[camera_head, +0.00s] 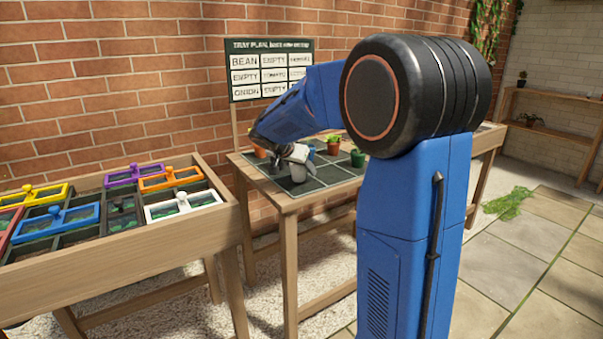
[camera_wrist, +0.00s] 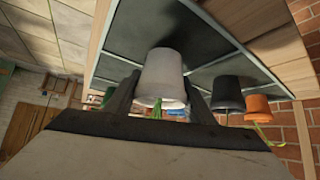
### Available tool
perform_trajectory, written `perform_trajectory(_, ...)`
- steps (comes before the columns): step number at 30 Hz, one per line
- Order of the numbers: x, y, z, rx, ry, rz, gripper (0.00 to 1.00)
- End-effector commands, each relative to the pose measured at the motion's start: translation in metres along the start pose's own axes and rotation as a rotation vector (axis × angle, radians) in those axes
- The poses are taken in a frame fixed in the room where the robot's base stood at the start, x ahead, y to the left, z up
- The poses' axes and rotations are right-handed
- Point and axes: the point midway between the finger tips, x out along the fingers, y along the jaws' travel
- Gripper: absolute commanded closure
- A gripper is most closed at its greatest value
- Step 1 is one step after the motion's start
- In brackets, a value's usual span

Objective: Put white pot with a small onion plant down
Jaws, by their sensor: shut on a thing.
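The white pot (camera_wrist: 162,72) is between the two fingers of my gripper (camera_wrist: 160,100) in the wrist view, which shows the scene upside down. Green leaves (camera_wrist: 174,104) show at its rim. My arm hides part of the table.
A terracotta pot (camera_head: 260,153), an orange pot (camera_head: 333,147) and a green pot (camera_head: 357,158) stand on the mat. A dark grey pot (camera_wrist: 227,93) is near the white one. A sign (camera_head: 270,69) stands behind. A planter with coloured-framed lids (camera_head: 130,265) is at left.

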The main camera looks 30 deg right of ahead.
Motion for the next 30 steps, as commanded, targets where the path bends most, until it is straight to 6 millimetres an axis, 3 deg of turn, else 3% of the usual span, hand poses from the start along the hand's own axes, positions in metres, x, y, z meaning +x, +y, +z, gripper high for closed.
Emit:
perform_trajectory(3, 0.0087, -0.0002, 0.0089, -0.001, -0.001, -0.001, 0.76)
perform_trajectory(14, 0.0109, -0.0001, 0.0111, 0.0, 0.0, -0.001, 0.76)
perform_trajectory(15, 0.0111, 0.0, 0.0113, 0.0, 0.0, -0.001, 0.46)
perform_trajectory(17, 0.0109, 0.0, 0.0112, 0.0, 0.0, -0.001, 0.32)
perform_trajectory(30, 0.0025, -0.0009, 0.0091, 0.0, 0.0, -0.003, 0.32)
